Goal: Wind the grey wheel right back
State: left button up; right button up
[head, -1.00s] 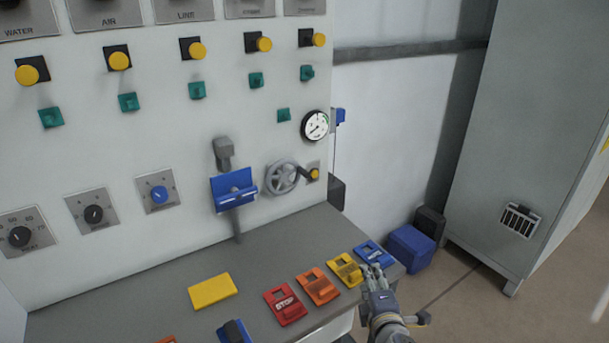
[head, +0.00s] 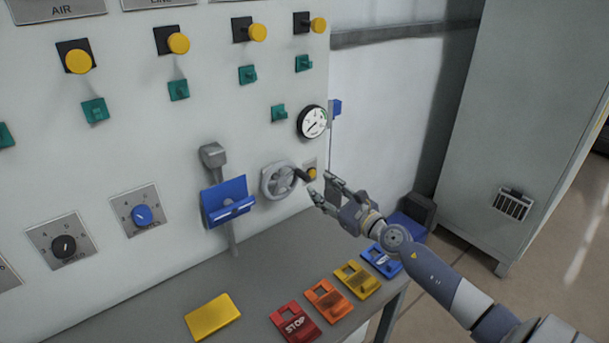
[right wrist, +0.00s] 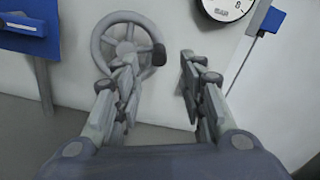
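The grey wheel (head: 279,181) is a spoked handwheel on the pale panel, right of the blue holder. Its dark crank knob (head: 301,174) sticks out at the wheel's right side. My right gripper (head: 324,187) is open and empty, just right of the wheel and in front of the panel. In the right wrist view the wheel (right wrist: 120,32) lies beyond the left finger, partly covered by it. The knob (right wrist: 158,54) shows between the open fingers (right wrist: 160,75), farther off. I see no contact. My left gripper is not in view.
A round gauge (head: 312,121) sits above the wheel. Coloured switch plates, such as the red STOP one (head: 294,323), lie along the grey desk (head: 262,268).

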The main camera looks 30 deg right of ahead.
aim_at(309, 179)
jog(key=w, duration=0.3)
jog(key=shift+w+a+f, duration=0.1)
jog(key=shift+w+a, duration=0.05)
jog(key=w, duration=0.4)
jog(key=shift+a, duration=0.15)
jog(key=shift+w+f, duration=0.1)
jog(key=shift+w, duration=0.4)
jog(key=shift+a, duration=0.1)
grip_shut()
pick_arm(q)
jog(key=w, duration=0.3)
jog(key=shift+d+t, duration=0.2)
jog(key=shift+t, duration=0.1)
pick_arm(e)
jog(key=shift+f+m, duration=0.1)
jog(key=shift+m, duration=0.2)
